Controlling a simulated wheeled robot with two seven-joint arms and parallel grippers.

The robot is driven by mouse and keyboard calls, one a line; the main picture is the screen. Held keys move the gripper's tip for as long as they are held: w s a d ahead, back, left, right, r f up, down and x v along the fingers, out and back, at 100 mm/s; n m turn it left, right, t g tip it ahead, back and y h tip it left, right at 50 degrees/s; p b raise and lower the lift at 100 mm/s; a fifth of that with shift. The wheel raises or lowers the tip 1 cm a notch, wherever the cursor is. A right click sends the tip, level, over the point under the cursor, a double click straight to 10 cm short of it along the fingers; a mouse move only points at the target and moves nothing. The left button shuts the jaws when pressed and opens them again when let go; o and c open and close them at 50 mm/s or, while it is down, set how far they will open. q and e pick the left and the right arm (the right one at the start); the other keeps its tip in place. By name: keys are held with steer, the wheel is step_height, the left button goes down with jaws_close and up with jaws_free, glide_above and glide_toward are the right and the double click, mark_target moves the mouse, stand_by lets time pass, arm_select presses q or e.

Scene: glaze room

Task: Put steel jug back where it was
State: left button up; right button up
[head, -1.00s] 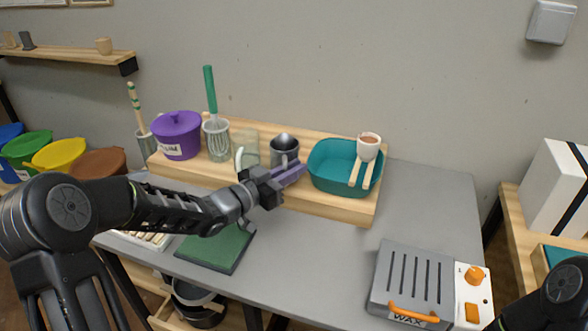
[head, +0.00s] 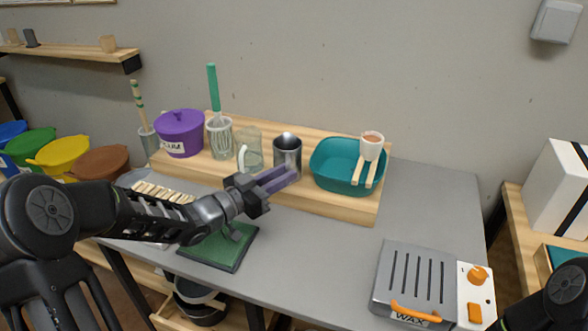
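The steel jug (head: 288,155) stands upright on the wooden riser (head: 330,204) at the back of the grey table, between a clear glass jug (head: 250,148) and a teal basin (head: 338,168). My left gripper (head: 284,180) is in front of the jug and a little below it, its two purple fingers parted and nothing seen between them. The fingertips overlap the jug's lower edge in the picture, but the gripper appears clear of it. Of my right arm only a dark link shows at the lower right; its gripper is out of view.
A wax heater (head: 415,285) is at the front right. The table's middle is clear.

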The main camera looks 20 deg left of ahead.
arm_select(q)
steer(key=v, duration=0.7)
steer(key=shift+s, duration=0.2)
